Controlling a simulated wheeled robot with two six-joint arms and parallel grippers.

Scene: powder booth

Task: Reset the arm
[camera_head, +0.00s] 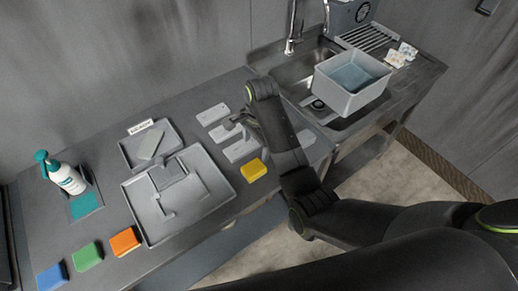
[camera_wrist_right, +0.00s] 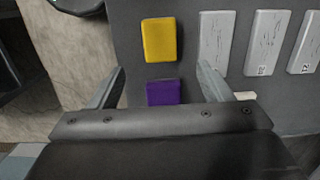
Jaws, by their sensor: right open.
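My right arm comes in from the lower right in the head view, and its gripper (camera_head: 238,124) hangs over the grey worktop near several pale grey plates. In the right wrist view the two fingers of the right gripper (camera_wrist_right: 161,72) are spread apart with nothing held between them. A yellow block (camera_wrist_right: 159,39) lies ahead of the fingers; it also shows in the head view (camera_head: 253,169). A purple block (camera_wrist_right: 163,92) lies below the gap, partly hidden by the gripper body; I cannot find it in the head view. My left gripper is not in view.
Grey trays (camera_head: 207,203) lie left of the gripper. Orange (camera_head: 125,241), green (camera_head: 87,256) and blue (camera_head: 51,276) blocks line the front edge. A pump bottle (camera_head: 68,180) stands at left. A grey bin (camera_head: 345,98) sits at the sink (camera_head: 296,72).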

